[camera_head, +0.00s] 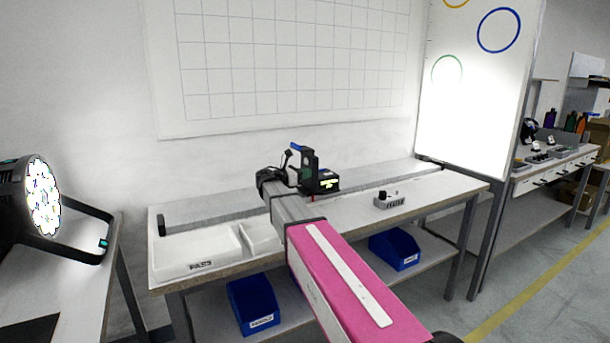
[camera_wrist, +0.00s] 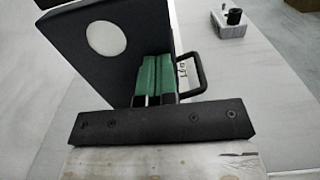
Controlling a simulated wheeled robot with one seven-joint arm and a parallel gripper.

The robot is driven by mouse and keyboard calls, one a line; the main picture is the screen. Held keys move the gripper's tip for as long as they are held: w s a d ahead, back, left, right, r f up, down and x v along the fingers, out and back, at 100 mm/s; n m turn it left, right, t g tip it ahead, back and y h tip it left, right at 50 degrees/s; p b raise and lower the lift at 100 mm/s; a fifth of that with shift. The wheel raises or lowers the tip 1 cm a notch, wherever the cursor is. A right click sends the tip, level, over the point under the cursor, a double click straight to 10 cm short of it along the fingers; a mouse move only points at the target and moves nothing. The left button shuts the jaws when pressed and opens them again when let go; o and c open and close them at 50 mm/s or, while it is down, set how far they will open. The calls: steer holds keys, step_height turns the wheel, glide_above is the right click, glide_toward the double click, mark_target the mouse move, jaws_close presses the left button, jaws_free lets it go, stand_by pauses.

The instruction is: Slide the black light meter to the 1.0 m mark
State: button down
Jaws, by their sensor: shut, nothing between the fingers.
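The black light meter (camera_head: 306,171) stands upright on the long grey rail (camera_head: 222,209), near its middle, with a lit green-yellow display and a small red pointer at its foot. My gripper (camera_head: 272,180) is beside the meter on its left in the head view. In the wrist view the meter's black plate with a white disc (camera_wrist: 105,38) is close on the left of my gripper (camera_wrist: 153,72). The green fingers are shut together with nothing between them. A black loop handle (camera_wrist: 196,72) is just right of the fingers; whether they touch the meter I cannot tell. The rail's marks are too small to read.
A lit par can (camera_head: 42,197) stands on the left table. A white tray (camera_head: 195,253) and a small grey knob box (camera_head: 389,199) lie on the bench. The box also shows in the wrist view (camera_wrist: 232,23). A bright white panel (camera_head: 470,110) stands beyond the rail's right end.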

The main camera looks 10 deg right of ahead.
mark_target(331, 175)
steer(key=x, duration=1.2)
